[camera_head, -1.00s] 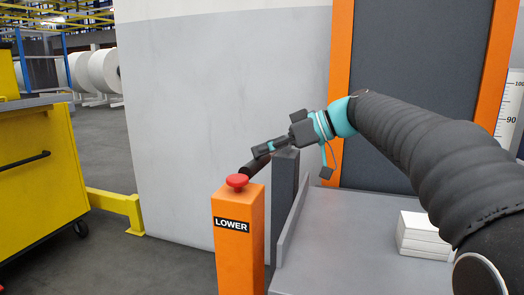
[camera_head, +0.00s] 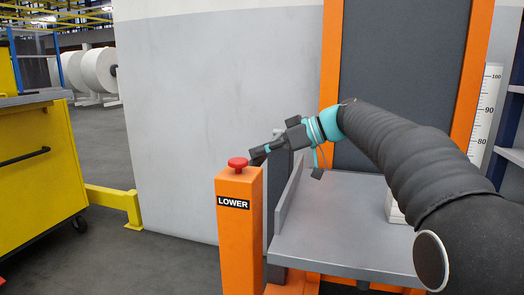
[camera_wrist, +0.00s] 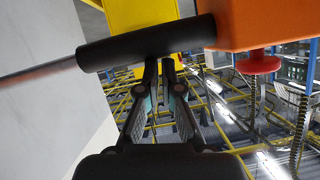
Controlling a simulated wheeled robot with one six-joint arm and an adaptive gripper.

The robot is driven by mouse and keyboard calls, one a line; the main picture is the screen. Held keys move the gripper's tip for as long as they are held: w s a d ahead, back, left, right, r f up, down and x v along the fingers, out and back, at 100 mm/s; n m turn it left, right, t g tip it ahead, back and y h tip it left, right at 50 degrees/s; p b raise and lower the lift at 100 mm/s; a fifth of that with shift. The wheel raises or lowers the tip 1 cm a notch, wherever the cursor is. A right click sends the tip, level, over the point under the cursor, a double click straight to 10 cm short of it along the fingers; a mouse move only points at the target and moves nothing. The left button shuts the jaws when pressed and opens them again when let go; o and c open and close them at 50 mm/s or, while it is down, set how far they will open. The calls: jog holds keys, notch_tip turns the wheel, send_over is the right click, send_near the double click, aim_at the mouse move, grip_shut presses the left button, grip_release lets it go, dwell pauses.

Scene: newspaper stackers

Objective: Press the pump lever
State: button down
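The pump lever shows in the wrist view as a thick black cylindrical handle (camera_wrist: 145,42) on a thin, blurred rod that runs off to the left. In the head view the lever cannot be made out clearly near the post and my fingertips. My gripper (camera_head: 260,153) is just right of the red button in the head view, its fingers pointing left and slightly down. In the wrist view its fingers (camera_wrist: 161,66) are almost together, with nothing between them. Their tips are at the handle's edge; I cannot tell whether they touch it.
An orange post (camera_head: 238,230) labelled LOWER carries a red mushroom button (camera_head: 238,163) close to my gripper. A grey lift platform (camera_head: 350,225) lies below my arm. A white stack (camera_head: 394,210) is mostly hidden by the arm. A yellow cart (camera_head: 40,170) stands at left.

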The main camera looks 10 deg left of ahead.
jog(key=shift+f, duration=0.95)
jog(key=r+p, duration=0.2)
jog(key=r, duration=0.1)
jog(key=a+r+p, duration=0.1)
jog(key=r, duration=0.1)
jog(key=shift+r, duration=0.2)
jog(key=v, duration=1)
jog(key=shift+s+r+p, duration=0.25)
jog(key=shift+s+p, duration=0.05)
jog(key=shift+p, duration=0.15)
jog(key=shift+s, duration=0.1)
jog(key=s+d+f+m+t+h, duration=0.2)
jog(key=s+d+f+m+h, duration=0.4)
jog(key=s+f, duration=0.8)
jog(key=s+d+f+m+t+h, duration=0.3)
jog(key=s+d+f+m+h, duration=0.4)
jog(key=s+d+f, duration=0.6)
jog(key=s+d+m, duration=0.2)
jog(key=shift+s+d+f+m+t, duration=0.2)
jog(key=shift+d+f+m+t, duration=0.1)
jog(key=shift+f+m, duration=0.1)
jog(key=shift+a, duration=0.2)
